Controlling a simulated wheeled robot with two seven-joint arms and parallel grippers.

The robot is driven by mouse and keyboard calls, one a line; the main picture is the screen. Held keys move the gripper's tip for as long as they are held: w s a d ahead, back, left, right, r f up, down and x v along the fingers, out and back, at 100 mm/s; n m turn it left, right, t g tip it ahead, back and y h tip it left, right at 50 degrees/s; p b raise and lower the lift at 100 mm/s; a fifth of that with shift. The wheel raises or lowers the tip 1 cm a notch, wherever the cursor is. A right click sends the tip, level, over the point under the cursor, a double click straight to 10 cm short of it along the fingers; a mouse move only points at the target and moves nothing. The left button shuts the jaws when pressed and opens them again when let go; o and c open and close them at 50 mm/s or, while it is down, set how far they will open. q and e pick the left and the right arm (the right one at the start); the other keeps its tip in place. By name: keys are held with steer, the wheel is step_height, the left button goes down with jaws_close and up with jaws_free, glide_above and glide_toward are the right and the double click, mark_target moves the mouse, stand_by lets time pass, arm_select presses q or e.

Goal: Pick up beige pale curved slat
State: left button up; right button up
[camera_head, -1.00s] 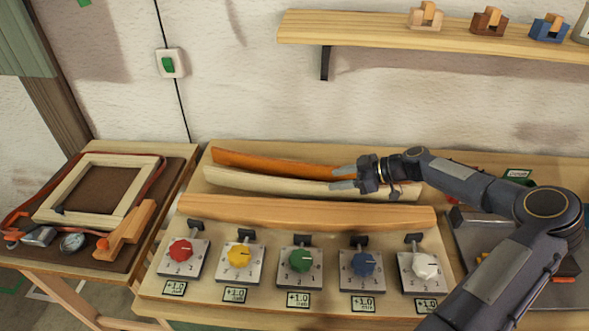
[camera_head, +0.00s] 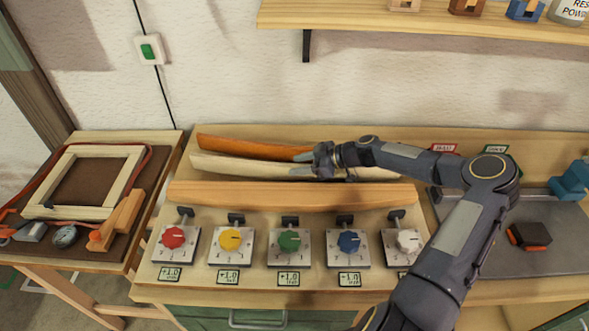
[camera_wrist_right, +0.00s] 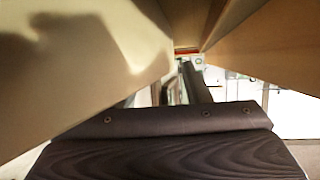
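The beige pale curved slat (camera_head: 235,166) stands on the bench, behind a light-brown slat and in front of an orange slat (camera_head: 245,147). My right gripper (camera_head: 304,164) is at the pale slat, right of its middle, with its fingers pointing left. The two fingers look apart, one over the orange slat's right end and one over the pale slat's face. I cannot tell whether they touch the pale slat. The wrist view shows a large pale surface (camera_wrist_right: 85,60) close by, too near to identify surely. My left gripper is not in view.
The light-brown slat (camera_head: 290,195) lies in front, above a row of coloured dials (camera_head: 289,243). A wooden frame (camera_head: 125,160) lies on the left table. A shelf (camera_head: 430,28) overhangs the back. A grey plate (camera_head: 555,235) with a dark block (camera_head: 530,236) is at right.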

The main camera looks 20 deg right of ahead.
jaws_close()
steer(key=shift+r, duration=0.1)
stand_by(0.3)
